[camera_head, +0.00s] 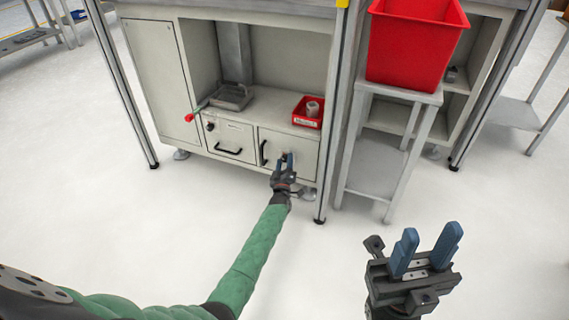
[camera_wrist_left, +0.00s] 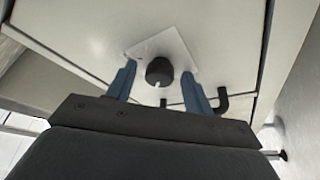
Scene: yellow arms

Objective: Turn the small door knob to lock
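The small door knob (camera_wrist_left: 159,72) is round and black with a white mark, set on a light square plate (camera_wrist_left: 162,50) on the door. In the left wrist view it sits between the two blue fingers of my left gripper (camera_wrist_left: 160,85), with a gap on each side. In the head view my left gripper (camera_head: 284,163) is in front of the lower cabinet door (camera_head: 300,150) and largely hides the knob. My right gripper (camera_head: 427,252) is open and empty, well away from the cabinet at the lower right.
A black door handle (camera_head: 263,153) is beside the knob; a drawer (camera_head: 230,140) with its own handle is to the left. A red bin (camera_head: 308,112) and a grey tray (camera_head: 232,97) sit on the shelf above. A red crate (camera_head: 415,45) stands on a stool at right.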

